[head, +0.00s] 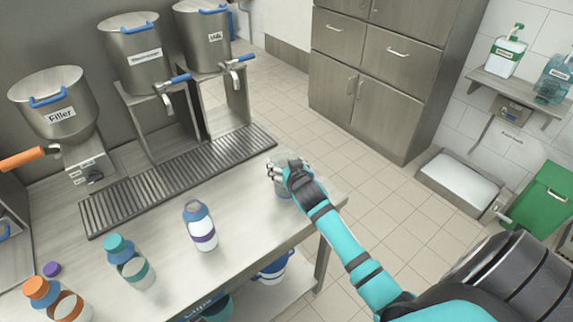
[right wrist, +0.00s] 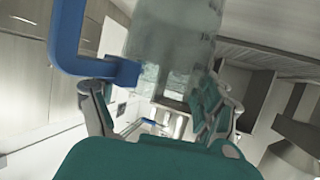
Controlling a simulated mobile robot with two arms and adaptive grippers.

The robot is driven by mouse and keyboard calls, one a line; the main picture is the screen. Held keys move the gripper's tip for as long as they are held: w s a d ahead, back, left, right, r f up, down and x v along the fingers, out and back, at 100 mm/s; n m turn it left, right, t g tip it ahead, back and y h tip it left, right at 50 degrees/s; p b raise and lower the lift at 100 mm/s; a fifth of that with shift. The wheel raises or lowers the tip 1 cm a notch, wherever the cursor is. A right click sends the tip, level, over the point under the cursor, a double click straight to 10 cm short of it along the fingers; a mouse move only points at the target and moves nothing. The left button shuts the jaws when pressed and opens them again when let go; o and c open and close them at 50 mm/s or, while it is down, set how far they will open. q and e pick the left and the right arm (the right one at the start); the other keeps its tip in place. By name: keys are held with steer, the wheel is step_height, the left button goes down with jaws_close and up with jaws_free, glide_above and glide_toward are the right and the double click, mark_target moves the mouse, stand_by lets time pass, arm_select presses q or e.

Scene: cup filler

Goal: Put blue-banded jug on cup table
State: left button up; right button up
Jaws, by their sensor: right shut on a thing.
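My left gripper is not in view.
A bottle with a purple band (head: 202,226), a teal-capped bottle (head: 128,262) and an orange-capped bottle (head: 55,300) stand on the table. A drain grate (head: 180,180) runs below the steel dispensers (head: 135,52). A blue-and-white container (head: 272,267) is on the lower shelf.

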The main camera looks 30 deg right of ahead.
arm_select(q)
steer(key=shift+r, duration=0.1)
arm_select(e)
steer(key=shift+f, duration=0.45)
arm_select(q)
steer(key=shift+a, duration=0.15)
arm_select(e)
steer(key=shift+f, duration=0.1)
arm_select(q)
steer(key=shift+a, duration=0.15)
arm_select(e)
steer(key=o, duration=1.6)
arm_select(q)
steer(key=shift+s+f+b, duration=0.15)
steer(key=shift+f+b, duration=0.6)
arm_select(e)
steer(key=v, duration=1.2)
